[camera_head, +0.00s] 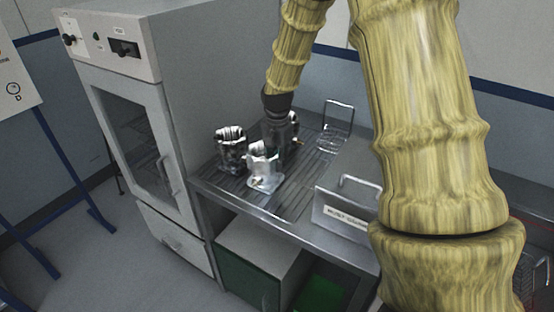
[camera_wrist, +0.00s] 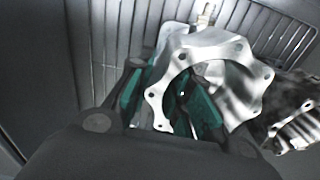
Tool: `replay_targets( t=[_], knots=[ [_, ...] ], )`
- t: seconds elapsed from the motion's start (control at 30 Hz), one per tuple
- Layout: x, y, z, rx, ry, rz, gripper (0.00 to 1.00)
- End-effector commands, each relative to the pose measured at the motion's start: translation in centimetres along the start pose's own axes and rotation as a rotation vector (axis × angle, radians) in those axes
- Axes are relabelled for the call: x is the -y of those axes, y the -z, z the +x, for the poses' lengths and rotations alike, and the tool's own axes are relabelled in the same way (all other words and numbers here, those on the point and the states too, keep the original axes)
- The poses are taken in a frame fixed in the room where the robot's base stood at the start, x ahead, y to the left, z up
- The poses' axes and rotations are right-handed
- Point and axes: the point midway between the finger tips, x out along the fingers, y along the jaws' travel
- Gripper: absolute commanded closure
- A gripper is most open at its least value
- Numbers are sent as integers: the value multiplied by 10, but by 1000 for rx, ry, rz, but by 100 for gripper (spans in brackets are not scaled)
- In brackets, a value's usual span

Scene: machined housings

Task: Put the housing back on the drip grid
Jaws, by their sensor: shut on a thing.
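A bright machined housing (camera_head: 263,170) with a flanged end is at the front of the drip grid (camera_head: 285,200). In the wrist view, my gripper (camera_wrist: 170,102) has its teal-padded fingers shut on the wall of this housing (camera_wrist: 240,85), whose round bolt flange faces the camera. In the head view, my gripper (camera_head: 277,135) comes down just behind it. The housing looks upright and low over the grid; I cannot tell whether its base touches. A darker housing (camera_head: 231,152) stands on the grid to the left. It may be the one at the right edge of the wrist view (camera_wrist: 297,128).
A grey oven cabinet (camera_head: 125,120) stands left of the bench. A wire basket (camera_head: 335,128) is at the back right. A labelled metal bin (camera_head: 343,213) with a handle is at the front right. Part of another metal piece (camera_head: 296,138) shows behind my gripper.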

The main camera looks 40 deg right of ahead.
Motion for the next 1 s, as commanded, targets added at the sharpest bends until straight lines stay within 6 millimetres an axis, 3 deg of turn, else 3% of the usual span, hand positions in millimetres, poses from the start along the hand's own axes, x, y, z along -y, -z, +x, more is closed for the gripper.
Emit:
replay_targets(
  t=[0.07, 0.1, 0.2, 0.67, 1.0],
  knots=[
    [1, 0, 1, -1, 1, 0, 100],
    [0, 0, 1, 0, 0, 0, 73],
    [0, 0, 1, 0, 0, 0, 58],
    [0, 0, -8, -1, 1, 0, 58],
    [1, 0, -55, -2, 3, 0, 58]
  ],
)
